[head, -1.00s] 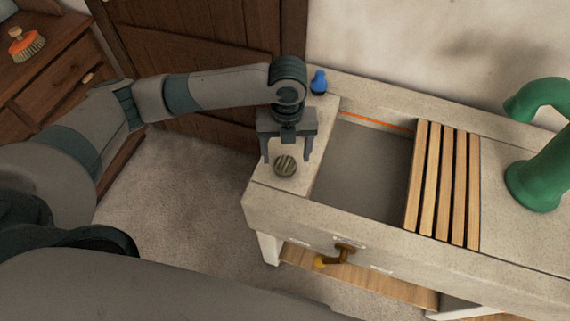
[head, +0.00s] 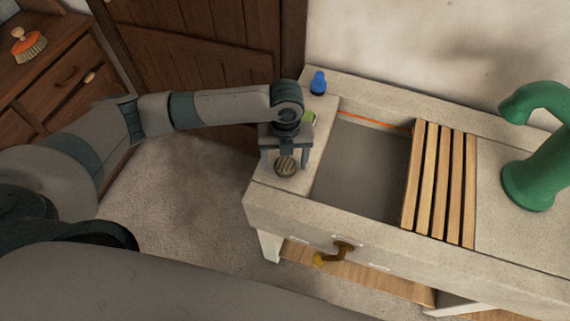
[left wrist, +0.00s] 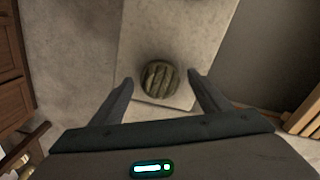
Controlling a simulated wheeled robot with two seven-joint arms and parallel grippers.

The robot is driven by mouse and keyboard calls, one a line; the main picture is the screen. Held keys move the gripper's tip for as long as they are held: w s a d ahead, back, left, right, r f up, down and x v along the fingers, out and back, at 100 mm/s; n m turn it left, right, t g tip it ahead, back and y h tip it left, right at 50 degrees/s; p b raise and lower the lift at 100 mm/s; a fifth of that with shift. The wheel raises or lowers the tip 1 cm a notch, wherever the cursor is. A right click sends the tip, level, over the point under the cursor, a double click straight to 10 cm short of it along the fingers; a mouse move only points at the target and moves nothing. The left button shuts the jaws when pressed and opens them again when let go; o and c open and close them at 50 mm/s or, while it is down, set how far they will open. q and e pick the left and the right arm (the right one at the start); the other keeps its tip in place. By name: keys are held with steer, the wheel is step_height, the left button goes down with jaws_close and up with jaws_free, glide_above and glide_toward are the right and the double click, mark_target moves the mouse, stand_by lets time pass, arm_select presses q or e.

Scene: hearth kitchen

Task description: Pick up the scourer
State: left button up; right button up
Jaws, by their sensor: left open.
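The scourer (head: 286,167) is a small round, dark olive striped pad. It lies on the left end of the stone counter. My left gripper (head: 285,168) is above it, pointing down, with its fingers apart on either side of the scourer in the head view. In the left wrist view the scourer (left wrist: 160,79) shows just beyond and between the open fingertips (left wrist: 160,77). Nothing is in the jaws. I cannot tell the exact height left between fingertips and counter. My right gripper is not in view.
Right of the scourer is the sink basin (head: 360,165), with a wooden slatted rack (head: 440,185) over its right part. A green tap (head: 530,180) stands farther right. A blue-topped item (head: 318,82) and a green thing (head: 309,117) are behind the gripper. A brush (head: 28,44) is at far left.

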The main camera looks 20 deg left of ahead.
mark_target(287, 161)
arm_select(q)
steer(key=shift+c, duration=0.7)
steer(key=c, duration=1)
steer(key=shift+r, duration=0.1)
steer(key=shift+w+r+b, duration=0.1)
steer(key=shift+r+b, duration=0.35)
steer(key=shift+r, duration=0.35)
steer(key=shift+w+d+r+b, duration=0.15)
steer(key=shift+r+b, duration=0.45)
steer(key=shift+r, duration=0.6)
steer(key=w+d+r+b, duration=0.3)
steer(key=w+d+r, duration=0.3)
steer(key=d, duration=0.3)
steer(key=shift+d+r+b, duration=0.2)
steer(key=shift+r+b, duration=0.1)
steer(key=shift+r, duration=0.15)
